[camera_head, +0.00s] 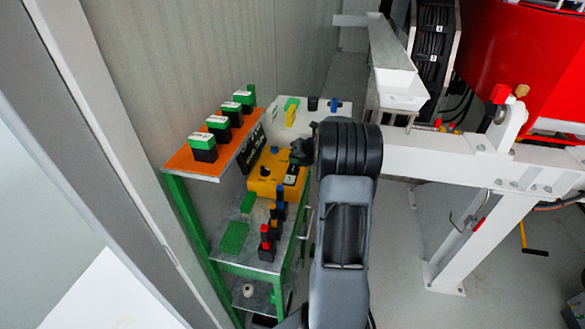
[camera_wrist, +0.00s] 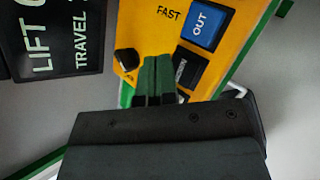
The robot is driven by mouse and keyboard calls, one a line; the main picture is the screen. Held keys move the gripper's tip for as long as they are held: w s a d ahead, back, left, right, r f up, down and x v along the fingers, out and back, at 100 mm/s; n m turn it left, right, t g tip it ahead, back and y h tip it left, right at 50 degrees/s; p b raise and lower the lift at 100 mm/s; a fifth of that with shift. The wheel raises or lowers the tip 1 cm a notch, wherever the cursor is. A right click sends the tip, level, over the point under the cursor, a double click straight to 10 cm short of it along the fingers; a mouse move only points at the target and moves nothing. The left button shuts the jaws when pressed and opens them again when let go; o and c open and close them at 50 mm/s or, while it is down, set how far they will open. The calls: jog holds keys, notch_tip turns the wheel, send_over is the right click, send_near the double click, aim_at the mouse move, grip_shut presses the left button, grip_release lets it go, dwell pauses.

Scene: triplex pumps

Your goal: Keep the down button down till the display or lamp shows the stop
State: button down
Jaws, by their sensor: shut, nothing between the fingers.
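The yellow control box (camera_head: 262,187) stands on the green-framed shelf; its face also fills the top of the wrist view (camera_wrist: 150,30). In the wrist view a black button (camera_wrist: 188,68) with partly hidden white lettering, which seems to read DOWN, sits below a blue OUT button (camera_wrist: 201,25). My gripper (camera_wrist: 157,62) is shut and empty, its green fingertips in front of the box face, just left of the black button. I cannot tell whether they touch anything. A black display panel (camera_wrist: 55,40) reads LIFT and TRAVEL; its values are cut off. No lit lamp is visible.
An orange shelf (camera_head: 190,163) with several green-topped black blocks stands left of the box. Red, yellow and blue-topped blocks (camera_head: 267,240) stand in front. A white beam frame (camera_head: 440,165) is at right.

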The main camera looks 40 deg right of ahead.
aim_at(295, 168)
jog(key=shift+r+p, duration=2.1)
jog(key=shift+r, duration=0.15)
jog(key=shift+f, duration=0.1)
